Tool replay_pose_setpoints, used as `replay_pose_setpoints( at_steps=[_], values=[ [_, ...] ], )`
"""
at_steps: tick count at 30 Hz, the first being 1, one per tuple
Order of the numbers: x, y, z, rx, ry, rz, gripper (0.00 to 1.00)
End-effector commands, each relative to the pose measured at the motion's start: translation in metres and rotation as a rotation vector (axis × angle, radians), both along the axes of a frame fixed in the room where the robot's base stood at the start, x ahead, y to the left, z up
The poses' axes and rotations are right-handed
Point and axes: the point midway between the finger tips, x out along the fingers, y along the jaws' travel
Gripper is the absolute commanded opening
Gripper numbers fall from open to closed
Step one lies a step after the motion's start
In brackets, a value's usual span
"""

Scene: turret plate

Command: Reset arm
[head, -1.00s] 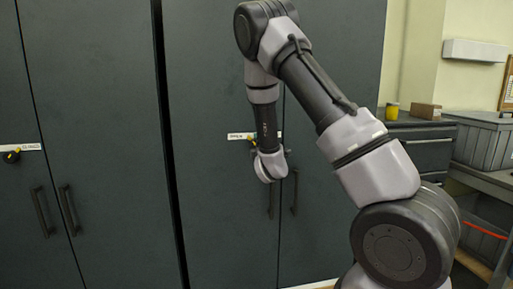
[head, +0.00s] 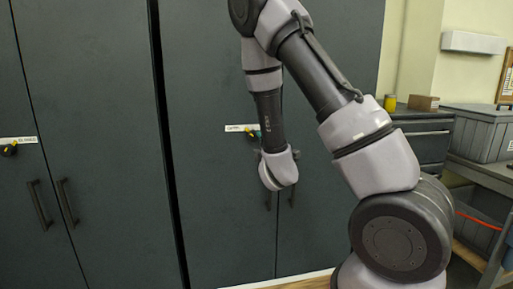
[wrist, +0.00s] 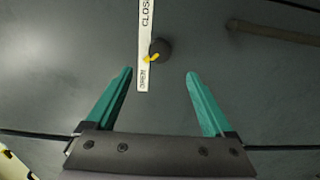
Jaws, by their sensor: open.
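My gripper (wrist: 160,90) is open and empty in the wrist view, its two teal fingers spread apart. Just past the fingertips is a dark round knob (wrist: 160,48) with a yellow pointer, beside a white label strip (wrist: 145,35) reading OPEN at the near end and CLOSED, cut off, at the other. The pointer is turned toward the OPEN end. The cabinet doors are shut.
A left cabinet (head: 90,110) has a similar knob (head: 9,149) and label. Door handles (head: 66,203) stick out from the doors; one handle (wrist: 270,32) shows in the wrist view. At the right are a drawer unit (head: 425,140) and grey bins (head: 480,130).

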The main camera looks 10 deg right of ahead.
Motion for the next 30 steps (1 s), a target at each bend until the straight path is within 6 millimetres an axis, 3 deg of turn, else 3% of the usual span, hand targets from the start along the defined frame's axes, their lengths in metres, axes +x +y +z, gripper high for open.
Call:
replay_pose_setpoints(
  at_steps=[5, 9, 17, 23, 30],
  values=[
    [0.004, -0.017, 0.016, 0.178, 0.041, -0.06, 0.86],
    [0.004, -0.041, 0.041, 0.512, 0.131, -0.154, 0.86],
    [-0.031, -0.06, 0.091, 1.111, 0.346, -0.293, 0.86],
    [-0.09, -0.061, 0.133, 1.45, 0.518, -0.4, 0.86],
    [-0.191, -0.061, 0.173, 1.725, 0.685, -0.6, 0.86]
  ],
)
